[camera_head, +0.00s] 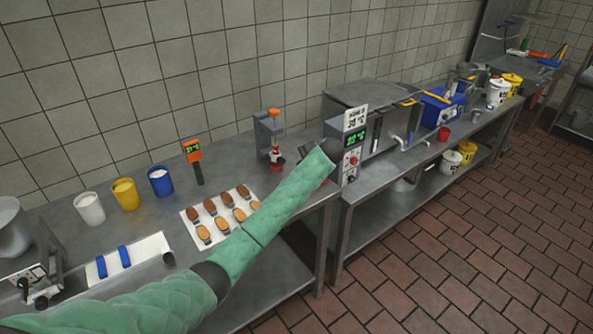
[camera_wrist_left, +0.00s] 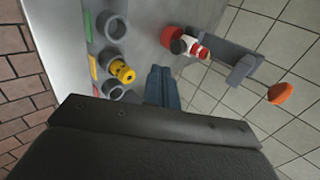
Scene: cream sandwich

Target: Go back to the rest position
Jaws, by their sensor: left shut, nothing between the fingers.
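My left arm in its green quilted sleeve (camera_head: 240,250) reaches from the lower left across the steel table. Its dark wrist end is beside the grey control panel. The left gripper's fingers (camera_wrist_left: 163,88) show in the left wrist view, closed together with nothing held. My right gripper is in neither view.
A press with an orange knob (camera_head: 273,112) stands behind the arm; its knob also shows in the left wrist view (camera_wrist_left: 282,93). A white tray of biscuits (camera_head: 190,222) lies under the arm. White (camera_head: 90,208), yellow (camera_head: 125,195) and blue (camera_head: 160,182) cups stand left.

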